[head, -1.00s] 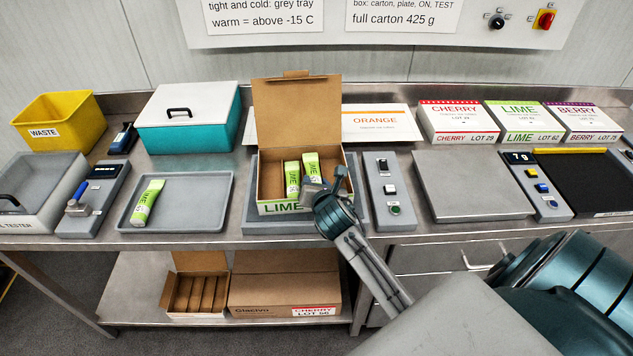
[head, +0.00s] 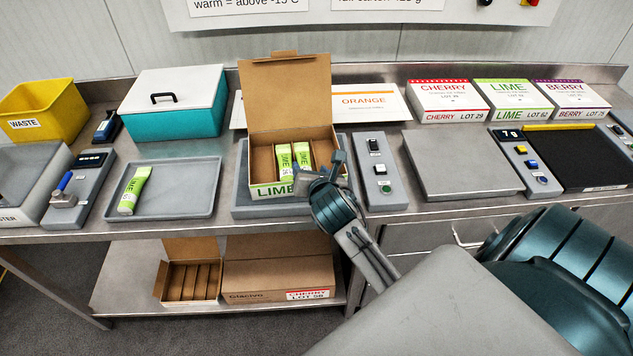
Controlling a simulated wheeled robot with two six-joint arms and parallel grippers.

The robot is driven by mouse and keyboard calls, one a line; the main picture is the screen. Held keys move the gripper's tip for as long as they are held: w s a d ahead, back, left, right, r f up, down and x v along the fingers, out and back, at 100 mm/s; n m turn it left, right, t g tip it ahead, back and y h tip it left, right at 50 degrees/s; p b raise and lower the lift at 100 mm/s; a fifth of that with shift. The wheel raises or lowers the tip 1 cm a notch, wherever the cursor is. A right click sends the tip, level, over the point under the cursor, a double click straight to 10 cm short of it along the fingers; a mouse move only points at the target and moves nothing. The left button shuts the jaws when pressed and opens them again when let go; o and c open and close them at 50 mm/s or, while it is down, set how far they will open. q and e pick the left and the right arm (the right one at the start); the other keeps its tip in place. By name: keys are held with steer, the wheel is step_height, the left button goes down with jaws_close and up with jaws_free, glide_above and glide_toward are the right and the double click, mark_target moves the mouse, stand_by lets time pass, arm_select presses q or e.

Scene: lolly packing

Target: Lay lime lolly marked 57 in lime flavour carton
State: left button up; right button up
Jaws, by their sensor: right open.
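The lime flavour carton (head: 262,190) stands open on a grey plate, its brown lid raised. Two green-and-white lime lollies lie side by side in it, a left one (head: 284,160) and a right one (head: 303,157). Another lime lolly (head: 133,192) lies on the grey tray (head: 190,206) at left. The numbers on the lollies are too small to read. My right gripper (head: 325,171) is open at the carton's front right corner, close to the right lolly, and hides that corner. Whether it touches lolly or carton I cannot tell. My left gripper is not in view.
A button box (head: 379,172) stands just right of the carton, then a bare grey plate (head: 460,165). A teal cool box (head: 175,122) and yellow waste bin (head: 40,110) are behind at left. Closed cherry, lime and berry cartons stand at back right. More cartons sit on the lower shelf.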

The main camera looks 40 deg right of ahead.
steer(key=v, duration=0.6)
steer(key=shift+b, duration=0.4)
stand_by(0.7)
